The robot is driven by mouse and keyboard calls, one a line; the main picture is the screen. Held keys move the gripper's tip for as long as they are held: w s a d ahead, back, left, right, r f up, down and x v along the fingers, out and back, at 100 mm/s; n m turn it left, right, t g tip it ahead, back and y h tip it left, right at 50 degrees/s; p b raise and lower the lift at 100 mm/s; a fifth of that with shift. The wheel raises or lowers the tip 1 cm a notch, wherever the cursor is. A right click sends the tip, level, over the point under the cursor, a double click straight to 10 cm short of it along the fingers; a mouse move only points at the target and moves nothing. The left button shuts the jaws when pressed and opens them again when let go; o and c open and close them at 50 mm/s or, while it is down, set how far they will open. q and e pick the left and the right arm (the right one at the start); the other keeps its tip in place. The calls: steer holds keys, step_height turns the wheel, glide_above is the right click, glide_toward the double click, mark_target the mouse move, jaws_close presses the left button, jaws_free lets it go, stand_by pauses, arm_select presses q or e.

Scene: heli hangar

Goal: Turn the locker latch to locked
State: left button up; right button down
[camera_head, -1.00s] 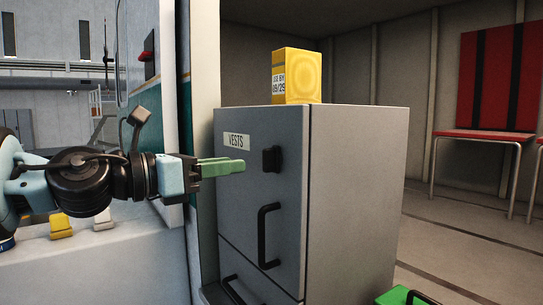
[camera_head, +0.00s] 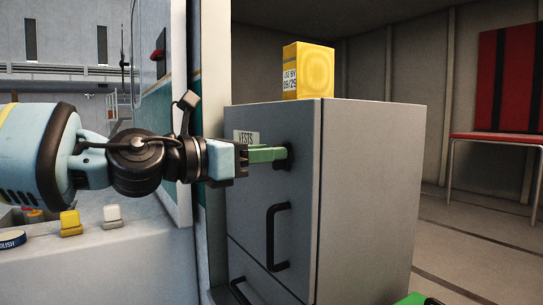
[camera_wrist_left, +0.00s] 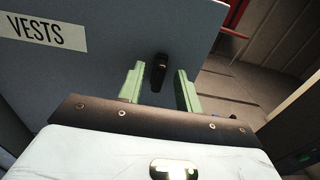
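The grey locker (camera_head: 370,200) stands in the middle of the head view, with a VESTS label (camera_head: 246,137) on its front; the label also shows in the left wrist view (camera_wrist_left: 33,32). The black latch (camera_head: 289,157) is on the locker front, partly hidden behind my green fingertips. In the left wrist view the latch (camera_wrist_left: 159,72) lies between my two fingers, with gaps on both sides. My left gripper (camera_head: 268,154) is open around or just in front of the latch; it also shows in the left wrist view (camera_wrist_left: 160,85). My right gripper is not in view.
A black door handle (camera_head: 275,237) sits below the latch. A yellow box (camera_head: 308,71) stands on the locker top. A red-seated chair (camera_head: 500,136) is at the right. A green object (camera_head: 412,299) is on the floor by the locker.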

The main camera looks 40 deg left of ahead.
arm_select(q)
steer(key=shift+w+d, duration=0.25)
steer(key=shift+w, duration=0.35)
jaws_close()
steer(key=n, duration=1.2)
steer(key=a+f+n, duration=0.1)
steer(key=n, duration=0.4)
steer(key=shift+w+f+n, duration=0.1)
steer(key=shift+w+n, duration=0.05)
steer(key=shift+n, duration=0.25)
stand_by(0.4)
